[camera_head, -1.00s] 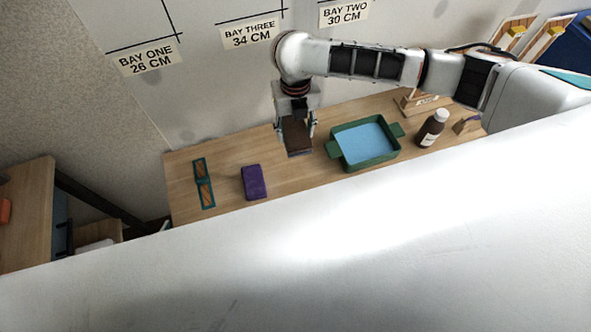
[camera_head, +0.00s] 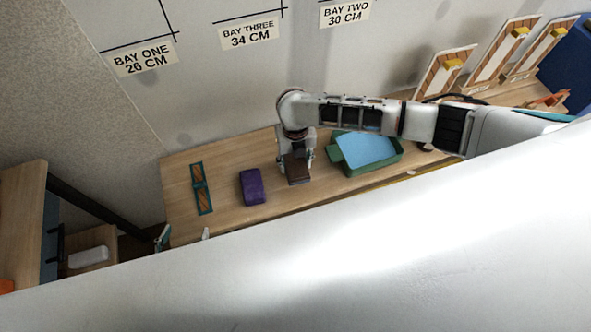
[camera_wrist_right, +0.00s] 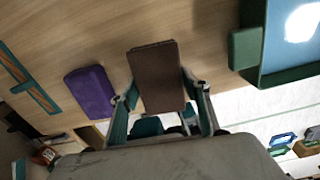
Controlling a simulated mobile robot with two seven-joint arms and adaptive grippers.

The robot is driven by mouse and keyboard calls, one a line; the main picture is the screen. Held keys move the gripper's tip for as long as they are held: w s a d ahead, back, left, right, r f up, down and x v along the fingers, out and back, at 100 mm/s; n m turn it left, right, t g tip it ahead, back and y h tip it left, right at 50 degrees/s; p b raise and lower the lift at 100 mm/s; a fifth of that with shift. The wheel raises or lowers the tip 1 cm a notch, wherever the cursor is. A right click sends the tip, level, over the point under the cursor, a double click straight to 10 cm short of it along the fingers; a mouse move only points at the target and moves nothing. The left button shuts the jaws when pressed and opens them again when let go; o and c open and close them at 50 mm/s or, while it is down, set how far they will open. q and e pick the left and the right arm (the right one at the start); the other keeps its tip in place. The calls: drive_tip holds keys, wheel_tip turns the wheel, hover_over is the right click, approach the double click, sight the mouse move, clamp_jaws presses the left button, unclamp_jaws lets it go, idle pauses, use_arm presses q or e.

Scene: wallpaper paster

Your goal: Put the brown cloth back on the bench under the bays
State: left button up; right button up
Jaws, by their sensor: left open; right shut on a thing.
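The brown cloth (camera_head: 298,171) is a dark brown folded block over the wooden bench (camera_head: 230,162) below the bay labels. My right gripper (camera_head: 297,160) points down and is shut on it. In the right wrist view the brown cloth (camera_wrist_right: 157,75) sits between the two fingers (camera_wrist_right: 162,95), its far end sticking out towards the bench. I cannot tell whether its underside touches the bench. My left gripper (camera_head: 184,236) shows only its fingertips at the bench's near left edge; they are apart, and the rest is hidden behind a white arm part of mine.
A purple block (camera_head: 252,187) lies left of the cloth, and a teal-edged wooden frame (camera_head: 202,188) is further left. A green tray (camera_head: 386,165) with a blue inside is close on the right. Boards with yellow blocks (camera_head: 520,32) stand at the back right.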

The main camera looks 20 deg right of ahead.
sight(296, 170)
drive_tip(key=shift+f, duration=2.05)
drive_tip(key=o, duration=0.7)
drive_tip(key=shift+f, duration=0.1)
drive_tip(key=o, duration=0.4)
